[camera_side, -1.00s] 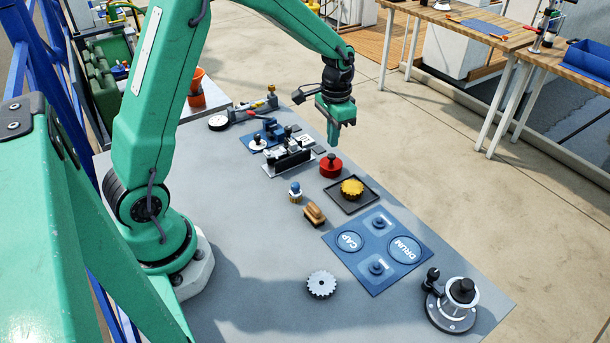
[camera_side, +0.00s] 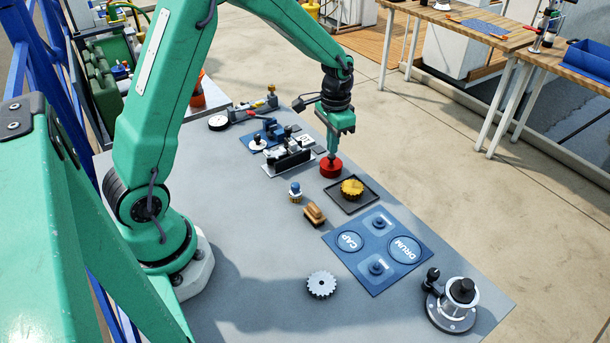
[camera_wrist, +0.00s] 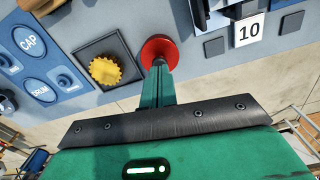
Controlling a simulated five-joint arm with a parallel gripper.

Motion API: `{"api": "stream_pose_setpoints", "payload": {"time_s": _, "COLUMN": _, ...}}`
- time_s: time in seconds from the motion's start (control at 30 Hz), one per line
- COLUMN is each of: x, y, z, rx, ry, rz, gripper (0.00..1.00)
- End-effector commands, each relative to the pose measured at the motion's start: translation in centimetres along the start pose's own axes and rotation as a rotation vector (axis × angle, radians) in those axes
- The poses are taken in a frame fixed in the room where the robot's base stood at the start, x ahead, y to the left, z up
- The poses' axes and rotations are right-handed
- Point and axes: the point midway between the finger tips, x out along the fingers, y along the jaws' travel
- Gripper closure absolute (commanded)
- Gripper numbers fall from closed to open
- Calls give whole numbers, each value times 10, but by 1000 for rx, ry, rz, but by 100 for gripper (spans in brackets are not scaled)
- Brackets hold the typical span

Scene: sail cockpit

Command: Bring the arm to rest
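My gripper (camera_side: 333,153) is upright over the red round piece (camera_side: 331,170), with its tip at the short dark knob on top. The wrist view shows the red piece (camera_wrist: 159,52) right at the tip of my gripper (camera_wrist: 162,68). The green fingers look close together, with no clear gap between them. I cannot tell whether they touch the knob or pinch it. The red piece sits flat on the grey bench (camera_side: 260,220). My arm reaches out from its base across the bench.
A yellow gear (camera_side: 352,188) lies in a dark tray beside the red piece. A block with a "10" label (camera_side: 304,139) stands on the other side. Nearer lie a blue CAP and DRUM mat (camera_side: 378,252), a wooden-handled piece (camera_side: 314,213), a grey gear (camera_side: 321,284) and a winch-like drum (camera_side: 453,305).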

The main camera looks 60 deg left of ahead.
Motion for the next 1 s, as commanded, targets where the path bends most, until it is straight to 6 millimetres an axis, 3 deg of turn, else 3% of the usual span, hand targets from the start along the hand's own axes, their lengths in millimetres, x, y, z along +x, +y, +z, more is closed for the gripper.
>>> {"api": "stream_pose_setpoints", "payload": {"time_s": 0.53, "x": 12, "y": 0, "z": 0, "rx": 0, "ry": -1, "rz": 0, "gripper": 100}}
{"api": "stream_pose_setpoints", "payload": {"time_s": 1.0, "x": 10, "y": 0, "z": 0, "rx": 0, "ry": 0, "rz": 0, "gripper": 100}}
